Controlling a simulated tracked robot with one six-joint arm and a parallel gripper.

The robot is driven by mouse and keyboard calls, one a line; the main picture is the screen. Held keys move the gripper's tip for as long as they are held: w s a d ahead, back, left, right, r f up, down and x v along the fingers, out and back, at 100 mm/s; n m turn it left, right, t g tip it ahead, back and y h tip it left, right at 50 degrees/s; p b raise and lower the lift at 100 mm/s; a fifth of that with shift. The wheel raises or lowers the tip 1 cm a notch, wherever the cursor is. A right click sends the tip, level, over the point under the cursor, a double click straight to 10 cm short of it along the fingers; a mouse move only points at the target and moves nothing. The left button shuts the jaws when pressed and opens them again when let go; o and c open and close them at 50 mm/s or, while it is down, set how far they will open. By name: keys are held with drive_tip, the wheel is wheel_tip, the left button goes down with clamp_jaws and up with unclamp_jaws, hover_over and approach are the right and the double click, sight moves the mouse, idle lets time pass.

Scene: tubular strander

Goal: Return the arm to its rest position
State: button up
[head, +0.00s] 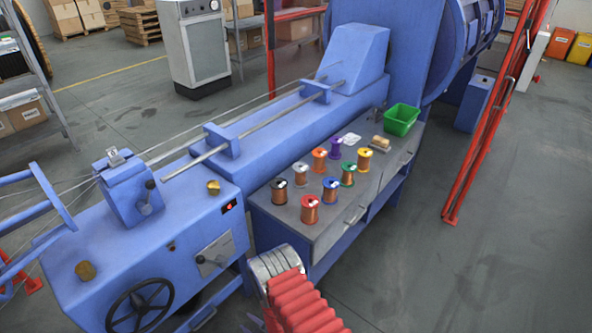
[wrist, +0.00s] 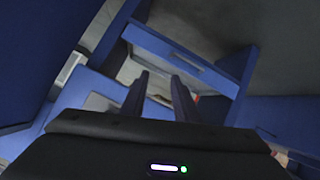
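My arm shows at the bottom of the head view as a red ribbed sleeve (head: 303,303) with a silver ringed joint. It is in front of the blue machine and the grey-topped bench (head: 330,232). Beyond the fingers are blue frame parts and a blue drawer-like panel (wrist: 180,58).
Several wire spools (head: 331,190) and a green bin (head: 401,119) stand on the bench. The blue strander with a black handwheel (head: 141,306) fills the left. A red frame (head: 493,120) rises at right. Open grey floor (head: 520,240) lies right of the bench.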

drive_tip(key=d+r+m+g+h, duration=0.35)
drive_tip(key=d+r, duration=0.45)
drive_tip(key=r, duration=0.5)
drive_tip(key=d+r+m+g+h, duration=0.35)
drive_tip(key=d+r, duration=0.55)
drive_tip(key=r, duration=0.5)
drive_tip(key=s+d+r+m+t, duration=0.1)
drive_tip(key=s+d+r, duration=0.4)
drive_tip(key=r, duration=0.7)
drive_tip(key=s+d+r+m+t, duration=0.2)
drive_tip(key=s+d+r, duration=0.3)
drive_tip(key=r, duration=0.8)
drive_tip(key=s+d+r+m+t+h, duration=0.1)
drive_tip(key=s+d+r+m, duration=0.2)
drive_tip(key=r, duration=1)
drive_tip(key=s+d, duration=0.3)
drive_tip(key=s, duration=0.2)
drive_tip(key=shift+s+r, duration=0.15)
drive_tip(key=shift+r, duration=0.05)
drive_tip(key=shift+a, duration=0.2)
